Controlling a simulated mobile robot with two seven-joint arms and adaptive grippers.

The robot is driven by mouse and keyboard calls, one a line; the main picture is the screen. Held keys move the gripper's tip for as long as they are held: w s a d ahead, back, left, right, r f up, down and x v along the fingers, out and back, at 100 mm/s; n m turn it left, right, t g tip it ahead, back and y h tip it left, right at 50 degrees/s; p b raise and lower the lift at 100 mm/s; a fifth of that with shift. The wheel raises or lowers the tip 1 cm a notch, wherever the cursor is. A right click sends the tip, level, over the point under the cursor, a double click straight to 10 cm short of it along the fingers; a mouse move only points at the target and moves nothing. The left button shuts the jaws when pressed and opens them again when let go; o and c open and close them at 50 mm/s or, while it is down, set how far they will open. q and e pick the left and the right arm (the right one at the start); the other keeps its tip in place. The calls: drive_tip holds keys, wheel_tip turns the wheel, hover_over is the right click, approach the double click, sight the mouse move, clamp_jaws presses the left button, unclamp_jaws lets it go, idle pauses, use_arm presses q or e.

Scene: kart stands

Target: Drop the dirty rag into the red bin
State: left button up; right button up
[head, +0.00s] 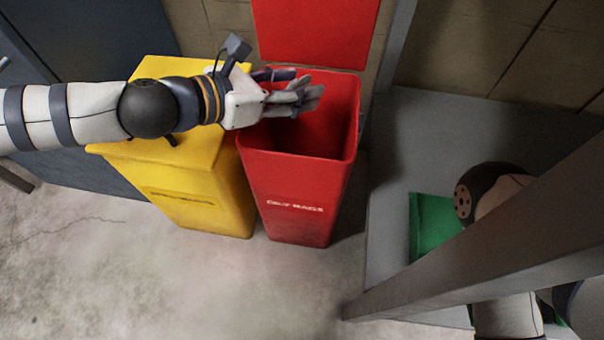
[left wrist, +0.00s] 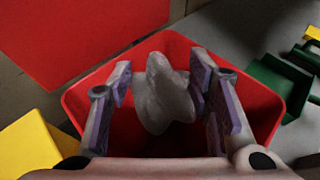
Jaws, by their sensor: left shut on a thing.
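The red bin (head: 297,180) stands open with its lid tipped up behind it, and lettering on its front. My left gripper (head: 300,93) is over the bin's opening, reaching in from the left. In the left wrist view my left gripper (left wrist: 163,85) is shut on the dirty rag (left wrist: 165,98), a crumpled grey cloth between the fingers, with the red bin's inner wall (left wrist: 255,105) around and below it. In the head view the rag is hard to tell from the grey fingers. My right gripper is not in view.
A yellow bin (head: 215,195) with a closed lid stands just left of the red bin, under my left arm. A grey bench (head: 390,220) with a green object (head: 430,225) is at the right, behind a slanting grey post (head: 480,245). Open floor lies in front.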

use_arm(q)
drive_tip(key=shift+w+f, duration=0.1)
drive_tip(key=shift+f, duration=0.65)
drive_tip(key=shift+r, duration=0.1)
drive_tip(key=o, duration=1.1)
drive_tip(key=shift+o, duration=0.2)
drive_tip(key=shift+a, duration=0.1)
drive_tip(key=v, duration=1.2)
